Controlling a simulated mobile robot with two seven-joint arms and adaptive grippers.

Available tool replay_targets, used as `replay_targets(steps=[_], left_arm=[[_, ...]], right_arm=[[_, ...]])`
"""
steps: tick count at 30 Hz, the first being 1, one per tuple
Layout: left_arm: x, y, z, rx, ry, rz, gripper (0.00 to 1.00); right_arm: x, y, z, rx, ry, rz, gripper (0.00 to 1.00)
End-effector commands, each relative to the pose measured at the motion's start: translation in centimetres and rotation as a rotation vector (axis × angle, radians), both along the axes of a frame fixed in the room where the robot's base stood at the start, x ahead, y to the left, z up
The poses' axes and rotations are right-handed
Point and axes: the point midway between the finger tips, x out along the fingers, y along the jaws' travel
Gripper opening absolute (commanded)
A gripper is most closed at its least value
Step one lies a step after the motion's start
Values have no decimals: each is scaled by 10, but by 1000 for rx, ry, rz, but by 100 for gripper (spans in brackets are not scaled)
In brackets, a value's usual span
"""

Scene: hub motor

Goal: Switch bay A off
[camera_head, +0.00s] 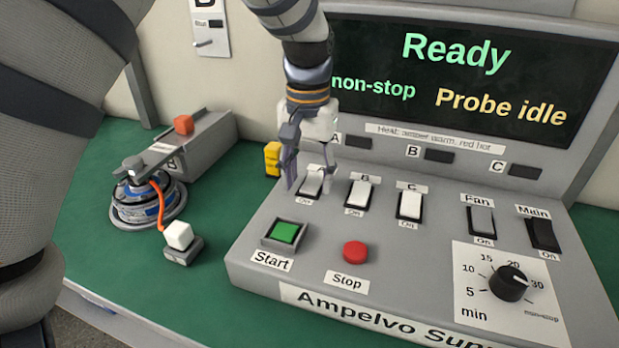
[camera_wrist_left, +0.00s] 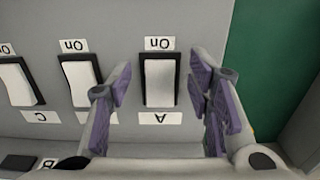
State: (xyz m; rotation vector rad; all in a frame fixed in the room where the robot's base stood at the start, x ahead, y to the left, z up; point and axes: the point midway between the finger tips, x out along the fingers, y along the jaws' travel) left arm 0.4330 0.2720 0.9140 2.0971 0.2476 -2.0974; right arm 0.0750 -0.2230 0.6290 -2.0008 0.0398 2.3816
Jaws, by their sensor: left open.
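The bay A switch is a white rocker in a black frame on the grey console; it shows in the head view (camera_head: 312,182) and upside down in the wrist view (camera_wrist_left: 159,82). An "On" label sits at its near edge. I cannot tell for sure which way the rocker is tipped. My left gripper (camera_head: 308,177) is open over it. In the wrist view the purple fingers (camera_wrist_left: 164,82) stand on either side of the switch, with nothing between them but the rocker below. Contact cannot be told. The gripper partly hides the A switch and its label in the head view. My right gripper is not in view.
White rockers B (camera_head: 360,194) and C (camera_head: 410,205) stand to the right, then Fan (camera_head: 481,220) and Main (camera_head: 543,234). Start (camera_head: 284,232) and Stop (camera_head: 355,252) buttons lie nearer. The display (camera_head: 460,80) reads "Ready", "non-stop", "Probe idle". A motor hub (camera_head: 146,203) sits left.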

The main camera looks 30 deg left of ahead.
Motion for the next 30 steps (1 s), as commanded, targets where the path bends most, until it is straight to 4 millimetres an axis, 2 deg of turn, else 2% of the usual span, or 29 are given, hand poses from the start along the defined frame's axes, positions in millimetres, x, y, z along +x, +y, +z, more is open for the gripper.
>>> replay_targets(steps=[4,11,17,23,30], left_arm=[[0,0,-10,-1,-2,0,47],[0,0,-11,0,-3,0,47],[0,0,-11,-1,-2,0,1],[2,0,-12,-7,24,0,0],[9,2,-14,-53,223,2,0]], right_arm=[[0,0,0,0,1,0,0],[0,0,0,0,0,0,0],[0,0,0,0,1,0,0],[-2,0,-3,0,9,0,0],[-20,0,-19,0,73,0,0]])
